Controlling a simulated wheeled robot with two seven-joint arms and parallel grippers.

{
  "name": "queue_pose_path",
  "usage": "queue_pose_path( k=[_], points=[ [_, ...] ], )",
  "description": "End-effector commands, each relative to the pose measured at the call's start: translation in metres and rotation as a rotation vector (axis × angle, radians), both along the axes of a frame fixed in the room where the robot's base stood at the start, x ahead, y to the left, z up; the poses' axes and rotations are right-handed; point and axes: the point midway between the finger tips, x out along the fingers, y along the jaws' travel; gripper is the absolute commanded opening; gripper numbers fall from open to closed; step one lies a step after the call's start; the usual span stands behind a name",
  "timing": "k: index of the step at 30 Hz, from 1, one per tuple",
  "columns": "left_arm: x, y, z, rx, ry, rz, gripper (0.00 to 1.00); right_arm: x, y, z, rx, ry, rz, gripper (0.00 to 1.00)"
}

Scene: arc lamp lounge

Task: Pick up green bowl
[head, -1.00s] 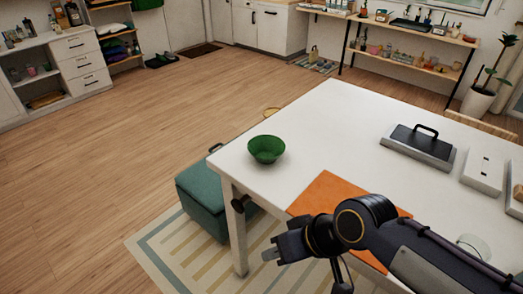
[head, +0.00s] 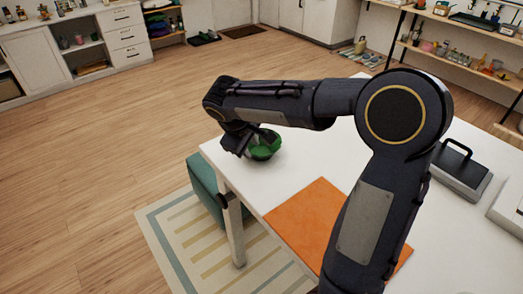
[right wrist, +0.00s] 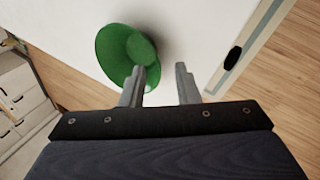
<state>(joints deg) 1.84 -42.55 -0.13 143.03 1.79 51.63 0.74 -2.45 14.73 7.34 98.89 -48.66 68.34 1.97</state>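The green bowl (head: 266,148) stands upright near the far left corner of the white table (head: 240,176). My right gripper (head: 240,148) is at the bowl's left side in the head view and hides part of it. I cannot tell whether that finger touches the bowl. My left gripper is not in view.
An orange mat (head: 305,222) lies on the near part of the table. A grey tray-like block with a black handle (head: 458,172) sits at the right. A teal ottoman (head: 203,190) stands beside the table on a striped rug (head: 205,250).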

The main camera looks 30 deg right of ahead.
Motion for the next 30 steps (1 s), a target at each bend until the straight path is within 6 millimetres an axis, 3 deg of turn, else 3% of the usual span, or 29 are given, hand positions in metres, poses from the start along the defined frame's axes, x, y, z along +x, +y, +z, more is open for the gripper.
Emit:
queue_pose_path(
  k=[5,21,30],
  points=[
    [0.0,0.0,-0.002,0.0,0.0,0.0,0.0,0.022,-0.002,-0.012,-0.058,0.011,0.027,0.29],
    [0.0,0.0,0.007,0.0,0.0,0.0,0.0,0.034,-0.029,-0.073,-0.057,0.012,0.028,0.29],
    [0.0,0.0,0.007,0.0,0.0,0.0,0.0,0.035,-0.031,-0.076,-0.058,0.009,0.028,0.28]
  ],
)
